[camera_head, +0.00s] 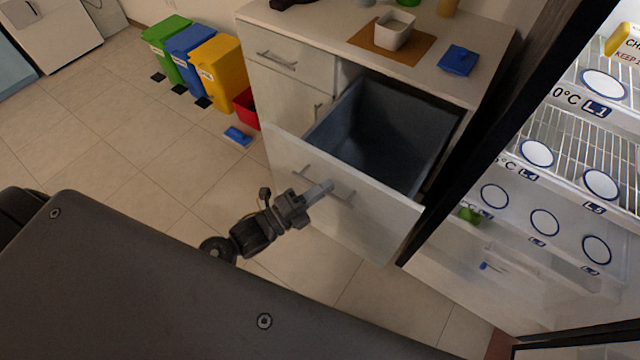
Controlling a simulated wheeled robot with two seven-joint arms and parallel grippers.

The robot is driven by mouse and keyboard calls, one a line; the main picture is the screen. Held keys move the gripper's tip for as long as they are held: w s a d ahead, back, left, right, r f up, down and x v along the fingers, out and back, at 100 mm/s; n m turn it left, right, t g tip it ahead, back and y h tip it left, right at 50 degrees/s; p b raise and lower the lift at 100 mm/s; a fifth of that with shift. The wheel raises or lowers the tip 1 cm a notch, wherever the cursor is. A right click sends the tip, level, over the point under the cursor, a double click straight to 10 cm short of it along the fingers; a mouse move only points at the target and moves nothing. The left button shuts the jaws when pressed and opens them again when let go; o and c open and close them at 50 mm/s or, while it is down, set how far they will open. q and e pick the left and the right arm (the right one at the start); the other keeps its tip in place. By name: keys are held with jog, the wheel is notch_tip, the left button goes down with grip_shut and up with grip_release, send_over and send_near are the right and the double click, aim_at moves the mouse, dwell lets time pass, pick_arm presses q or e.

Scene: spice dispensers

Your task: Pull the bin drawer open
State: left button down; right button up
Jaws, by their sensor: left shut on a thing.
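The bin drawer (292,150) stands pulled out from the white cabinet, with its dark grey-blue bin (370,130) showing open and empty from above. Its bar handle (345,196) runs along the outside of the white front panel. My left gripper (322,190) is at the handle, in front of the panel, with its fingers shut on the handle's middle. The fingers hide part of the handle. My right gripper is not in view.
An open fridge with labelled shelves (575,135) is close on the right. Tiled floor is clear at left.

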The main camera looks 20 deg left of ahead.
pick_arm(q)
jog(key=c, duration=1.5)
grip_release()
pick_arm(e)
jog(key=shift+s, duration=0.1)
